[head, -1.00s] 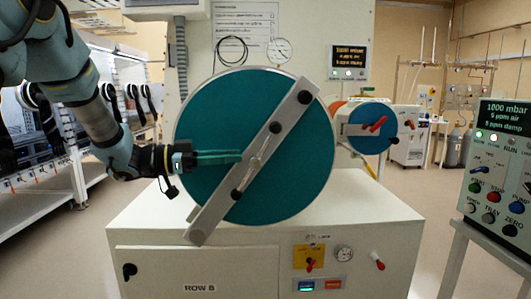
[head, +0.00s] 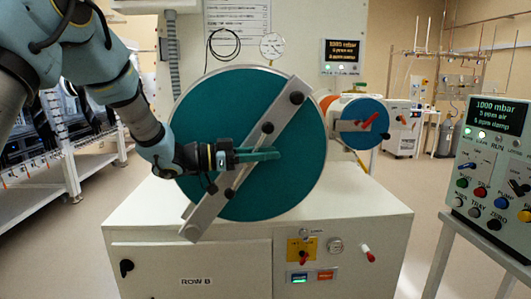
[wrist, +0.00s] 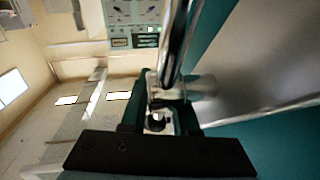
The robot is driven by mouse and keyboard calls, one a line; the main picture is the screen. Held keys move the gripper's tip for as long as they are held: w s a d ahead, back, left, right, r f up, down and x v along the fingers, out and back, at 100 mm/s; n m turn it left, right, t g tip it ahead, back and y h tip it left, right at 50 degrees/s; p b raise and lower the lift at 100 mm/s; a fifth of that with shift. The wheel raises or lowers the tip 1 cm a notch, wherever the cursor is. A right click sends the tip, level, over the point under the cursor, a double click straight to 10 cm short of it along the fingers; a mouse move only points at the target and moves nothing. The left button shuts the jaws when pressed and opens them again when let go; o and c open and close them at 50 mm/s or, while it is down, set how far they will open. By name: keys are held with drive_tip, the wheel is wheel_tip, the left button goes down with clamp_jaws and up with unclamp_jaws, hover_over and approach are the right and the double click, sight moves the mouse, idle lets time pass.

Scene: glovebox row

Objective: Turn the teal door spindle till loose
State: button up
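The teal door (head: 290,185) is a large round disc, shut on the front of the white glovebox cabinet. A silver clamp bar (head: 283,110) with black knobs runs diagonally across it. My gripper (head: 278,154) reaches in from the left, its teal fingers across the middle of the door, and hides most of the spindle in the head view. In the wrist view the spindle's metal hub (wrist: 190,88) and thin handle rod (wrist: 177,42) are right at the fingertips (wrist: 160,108). The fingers stand apart with a gap between them. I cannot tell whether they touch the spindle.
A smaller blue round door (head: 362,124) with a red handle is behind to the right. A control panel (head: 490,165) on a stand is at the far right. The cabinet front (head: 340,225) carries a gauge and switches. Floor between cabinet and stand is clear.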

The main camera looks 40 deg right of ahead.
clamp_jaws()
drive_tip(key=shift+f, duration=0.1)
idle(1.2)
